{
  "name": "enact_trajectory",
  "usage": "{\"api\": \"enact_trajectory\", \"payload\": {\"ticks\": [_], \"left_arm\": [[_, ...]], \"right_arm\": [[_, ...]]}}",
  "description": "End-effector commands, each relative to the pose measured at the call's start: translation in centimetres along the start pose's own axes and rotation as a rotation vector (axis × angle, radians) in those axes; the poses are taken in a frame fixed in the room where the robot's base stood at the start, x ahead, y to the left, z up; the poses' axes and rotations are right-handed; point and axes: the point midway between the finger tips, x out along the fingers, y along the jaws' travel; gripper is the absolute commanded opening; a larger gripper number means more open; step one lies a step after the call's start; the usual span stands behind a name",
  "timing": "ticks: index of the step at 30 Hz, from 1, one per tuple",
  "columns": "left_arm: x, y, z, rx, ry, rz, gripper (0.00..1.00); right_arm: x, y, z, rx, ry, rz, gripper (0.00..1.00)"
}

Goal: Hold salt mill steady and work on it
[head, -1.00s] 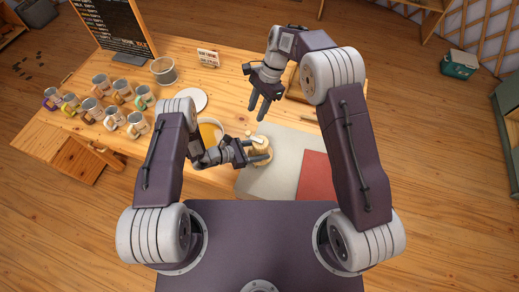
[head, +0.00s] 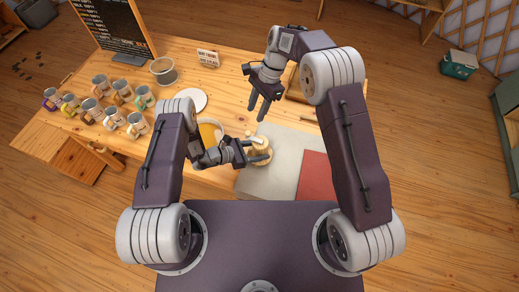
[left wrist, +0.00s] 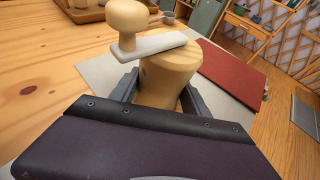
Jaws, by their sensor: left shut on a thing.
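The salt mill (head: 262,157) is a pale wooden body standing upright on the grey mat (head: 281,150). In the left wrist view the mill (left wrist: 166,76) fills the middle, with a flat white crank (left wrist: 150,45) on top and a round wooden knob (left wrist: 127,17) at the crank's left end. My left gripper (head: 258,152) is shut on the mill's body, one finger on each side. My right gripper (head: 261,107) is open and empty, above the table beyond the mill, fingers pointing down. The mill's lower part is hidden in the left wrist view.
A red mat (head: 313,176) lies on the right of the grey mat. A white plate (head: 193,101), a glass jar (head: 163,70), a small sign (head: 208,58) and several mugs (head: 101,84) stand farther left.

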Motion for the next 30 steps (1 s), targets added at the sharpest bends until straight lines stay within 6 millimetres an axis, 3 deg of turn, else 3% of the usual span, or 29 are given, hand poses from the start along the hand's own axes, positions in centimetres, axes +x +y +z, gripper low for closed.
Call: {"api": "enact_trajectory", "payload": {"ticks": [2,5,12,15,18,25,29,30], "left_arm": [[0.0,0.0,0.0,0.000,-0.001,0.000,0.15],[0.0,0.0,0.0,0.000,-0.001,0.000,0.15],[0.0,0.0,0.0,0.000,-0.001,0.000,0.15],[0.0,0.0,0.0,0.000,-0.001,0.000,0.15],[0.0,0.0,0.0,0.000,-0.001,0.000,0.15],[0.0,0.0,0.0,0.000,-0.001,0.000,0.15],[0.0,0.0,0.0,0.000,-0.001,0.000,0.15],[0.0,0.0,0.0,0.000,-0.001,0.000,0.15]], "right_arm": [[0.4,0.0,0.0,-0.040,0.012,0.004,0.42],[2.2,0.0,0.1,-0.248,0.070,0.028,0.42],[7.6,-0.7,0.4,-1.051,0.251,0.154,0.42],[8.8,-0.9,0.7,-1.275,0.288,0.198,0.42],[10.1,-0.1,0.7,-1.329,0.294,0.232,0.42],[10.3,0.0,0.7,-1.335,0.296,0.237,0.42],[10.3,0.0,0.7,-1.333,0.296,0.236,0.06],[10.3,0.0,0.7,-1.333,0.296,0.236,0.06]]}}
